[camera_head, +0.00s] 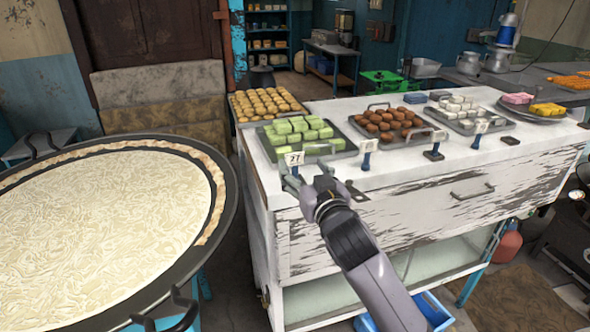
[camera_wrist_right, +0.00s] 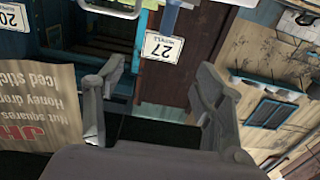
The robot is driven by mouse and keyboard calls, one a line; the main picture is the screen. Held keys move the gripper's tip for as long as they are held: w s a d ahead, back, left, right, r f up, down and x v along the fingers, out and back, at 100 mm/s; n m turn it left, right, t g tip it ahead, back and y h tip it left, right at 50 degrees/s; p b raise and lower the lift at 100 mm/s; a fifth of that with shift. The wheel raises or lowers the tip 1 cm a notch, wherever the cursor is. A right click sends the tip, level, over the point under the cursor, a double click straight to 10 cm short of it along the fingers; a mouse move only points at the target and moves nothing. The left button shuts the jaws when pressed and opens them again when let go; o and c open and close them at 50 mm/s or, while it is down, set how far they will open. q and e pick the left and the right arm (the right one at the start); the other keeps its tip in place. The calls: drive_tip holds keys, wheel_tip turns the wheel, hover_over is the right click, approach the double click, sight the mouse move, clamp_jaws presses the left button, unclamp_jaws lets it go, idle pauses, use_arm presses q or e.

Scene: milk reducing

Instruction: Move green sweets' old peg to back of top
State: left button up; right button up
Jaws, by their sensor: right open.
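The green sweets (camera_head: 298,128) lie in a dark tray near the front left of the white counter top. A white tag marked 27 (camera_head: 294,158) stands at the front of that tray. The tag also shows in the right wrist view (camera_wrist_right: 165,47), with a blue peg (camera_wrist_right: 170,15) by it. My right gripper (camera_head: 304,180) is open and empty at the counter's front edge, just before the tag. In the wrist view its fingers (camera_wrist_right: 160,82) are spread apart, with the tag beyond them. A small dark peg-like piece (camera_head: 357,192) is by the front edge, right of the gripper. I cannot tell which peg is the old one.
A wide milk pan (camera_head: 105,225) is at left. Bare top (camera_head: 340,105) shows between trays.

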sight(295, 155)
drive_tip(key=shift+x, duration=0.75)
drive_tip(key=shift+w+a+r+p, duration=0.1)
drive_tip(key=shift+w+a+p, duration=0.05)
drive_tip(key=shift+w+p, duration=0.25)
drive_tip(key=p+x, duration=0.1)
drive_tip(key=x, duration=0.2)
drive_tip(key=shift+p+x, duration=0.3)
drive_tip(key=shift+x, duration=0.45)
drive_tip(key=shift+c, duration=0.5)
drive_tip(key=c, duration=1.2)
